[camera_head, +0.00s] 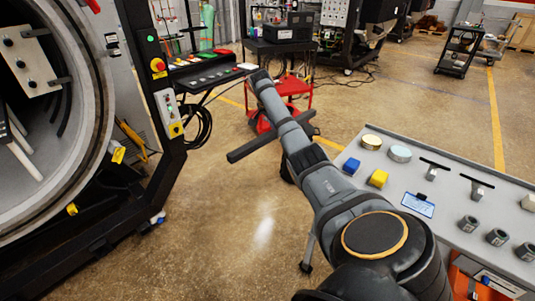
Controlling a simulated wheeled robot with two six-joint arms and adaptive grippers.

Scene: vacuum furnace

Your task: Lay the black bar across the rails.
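The black bar (254,146) hangs in the air over open floor near the middle of the view. It runs crosswise beneath my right arm, which comes in from the lower right and hides part of it. No support other than this arm shows at the bar. The fingers of my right gripper are hidden behind the arm. The round furnace chamber (92,150) stands open at the left. Two pale rods (24,158), which look like the rails, show inside it, apart from the bar. My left gripper is not in view.
A grey table (455,203) at the right holds a blue block (351,166), a yellow block (378,178), round pieces and several dark fittings. A black control post (150,75) stands beside the furnace. A red cart (290,87) stands behind the bar. Floor between furnace and table is clear.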

